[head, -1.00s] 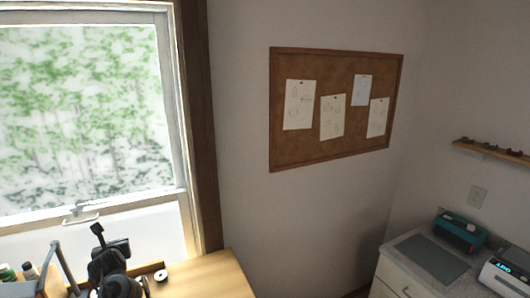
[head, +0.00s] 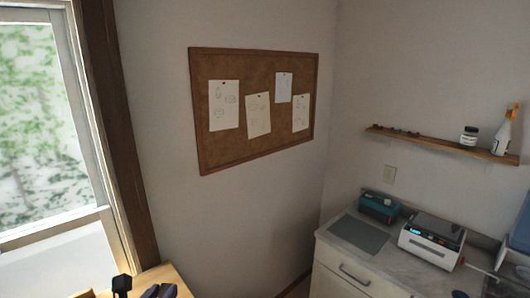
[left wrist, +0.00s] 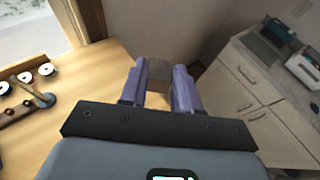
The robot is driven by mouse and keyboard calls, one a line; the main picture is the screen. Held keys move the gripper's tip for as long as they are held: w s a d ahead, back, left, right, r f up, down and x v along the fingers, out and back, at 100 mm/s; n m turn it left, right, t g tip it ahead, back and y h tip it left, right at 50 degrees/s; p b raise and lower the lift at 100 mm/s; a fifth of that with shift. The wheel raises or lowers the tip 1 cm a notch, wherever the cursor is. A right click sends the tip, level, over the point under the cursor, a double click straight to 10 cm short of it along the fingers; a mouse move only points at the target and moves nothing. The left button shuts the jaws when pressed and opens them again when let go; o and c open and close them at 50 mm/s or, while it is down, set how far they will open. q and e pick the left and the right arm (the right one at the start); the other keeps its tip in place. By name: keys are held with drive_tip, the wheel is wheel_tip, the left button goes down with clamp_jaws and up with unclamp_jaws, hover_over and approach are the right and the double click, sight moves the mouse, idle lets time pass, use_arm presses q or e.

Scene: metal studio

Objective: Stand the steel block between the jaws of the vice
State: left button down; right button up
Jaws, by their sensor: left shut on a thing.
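My left gripper (left wrist: 158,80), with purple fingers, is shut on a brownish-grey block, likely the steel block (left wrist: 158,70), in the left wrist view. The block sits between the fingertips. In the head view only a small part of the left gripper (head: 160,291) shows at the bottom edge, and the block cannot be made out there. A teal device (head: 380,206), which may be the vice, stands on the counter at the right, apart from the gripper. Its jaws are too small to tell. My right gripper is not seen.
A grey mat (head: 359,234) and a white device with a lit display (head: 432,240) lie on the counter (head: 345,254). A shelf (head: 440,144) holds a jar and a spray bottle. A wooden desk (left wrist: 85,120) holds several small items at left.

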use_arm(q)
drive_tip(key=r+p, duration=0.1)
drive_tip(key=s+d+r, duration=0.1)
drive_tip(key=shift+s+d+r+p, duration=0.15)
drive_tip(key=shift+r+p, duration=0.15)
drive_tip(key=shift+p, duration=0.1)
wheel_tip(320, 180, up, 9)
drive_tip(key=p, duration=0.9)
hover_over(163, 293)
drive_tip(key=s+d, duration=0.2)
drive_tip(key=shift+s+a, duration=0.15)
drive_tip(key=shift+a, duration=0.05)
drive_tip(key=shift+a, duration=0.1)
